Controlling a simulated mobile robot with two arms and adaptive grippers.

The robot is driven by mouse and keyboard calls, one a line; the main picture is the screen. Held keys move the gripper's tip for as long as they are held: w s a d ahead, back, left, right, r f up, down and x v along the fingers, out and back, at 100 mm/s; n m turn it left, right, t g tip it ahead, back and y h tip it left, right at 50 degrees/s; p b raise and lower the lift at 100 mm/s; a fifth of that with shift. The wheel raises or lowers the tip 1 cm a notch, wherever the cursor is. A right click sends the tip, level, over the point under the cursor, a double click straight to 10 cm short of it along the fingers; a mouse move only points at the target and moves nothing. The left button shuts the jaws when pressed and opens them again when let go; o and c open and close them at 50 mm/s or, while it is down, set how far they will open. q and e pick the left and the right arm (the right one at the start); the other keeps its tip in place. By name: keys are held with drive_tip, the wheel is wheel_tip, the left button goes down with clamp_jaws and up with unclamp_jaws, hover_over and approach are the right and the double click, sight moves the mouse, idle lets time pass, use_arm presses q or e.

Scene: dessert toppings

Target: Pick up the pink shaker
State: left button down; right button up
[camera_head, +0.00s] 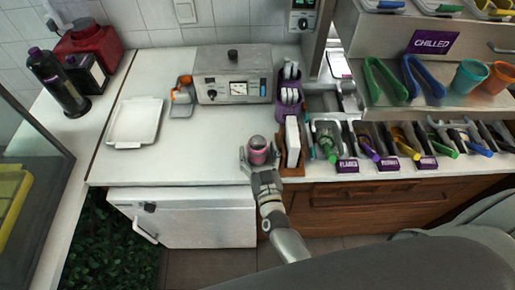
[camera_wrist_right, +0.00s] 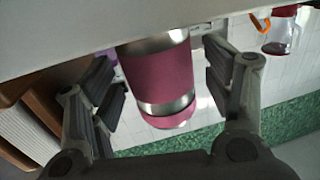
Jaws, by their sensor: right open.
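The pink shaker (camera_head: 257,150) stands upright near the front edge of the white counter (camera_head: 215,140) in the head view. In the right wrist view the pink shaker (camera_wrist_right: 160,80) shows between the two open fingers of my right gripper (camera_wrist_right: 170,90), with visible gaps on both sides. The view there is turned over, and a silver band rings the shaker. My left gripper is not in view.
A wooden holder with white cards (camera_head: 293,142) stands just right of the shaker. A purple cup holder (camera_head: 289,95) and a grey machine (camera_head: 232,75) stand behind. A white tray (camera_head: 135,122) lies at left. Topping bins with tongs fill the right. The counter left of the shaker is clear.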

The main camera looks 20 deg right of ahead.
drive_tip(key=shift+w+d, duration=0.1)
drive_tip(key=shift+w, duration=0.55)
drive_tip(key=shift+c, duration=0.2)
drive_tip(key=c, duration=1)
drive_tip(key=shift+c, duration=0.8)
drive_tip(key=shift+r, duration=0.2)
